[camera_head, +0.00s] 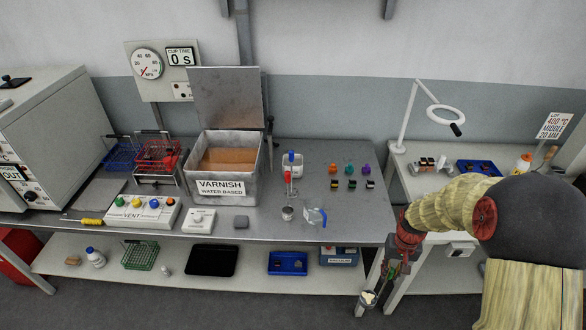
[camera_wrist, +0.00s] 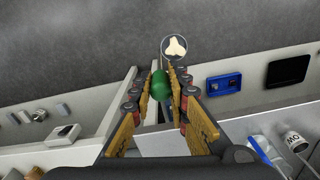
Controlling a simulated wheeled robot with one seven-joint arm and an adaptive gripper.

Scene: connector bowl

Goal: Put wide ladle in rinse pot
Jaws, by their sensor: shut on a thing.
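My gripper (camera_wrist: 161,88) is shut on the green handle (camera_wrist: 161,84) of a ladle. A thin rod runs from the handle to the ladle's round bowl (camera_wrist: 166,57), which has cream-coloured pieces in it. In the head view my gripper (camera_head: 387,273) is low in front of the benches, and the ladle bowl (camera_head: 362,302) hangs below it, clear of the tabletop. A small metal pot (camera_head: 287,214) stands near the front edge of the left bench. It shows with partly readable lettering in the wrist view (camera_wrist: 297,143). I cannot tell whether it is the rinse pot.
A large varnish tank (camera_head: 251,187) with a raised lid stands behind. A red-handled tool (camera_head: 288,178) stands near the pot. The right bench (camera_head: 410,180) carries a lamp (camera_head: 407,115). Bench edges lie close to my gripper.

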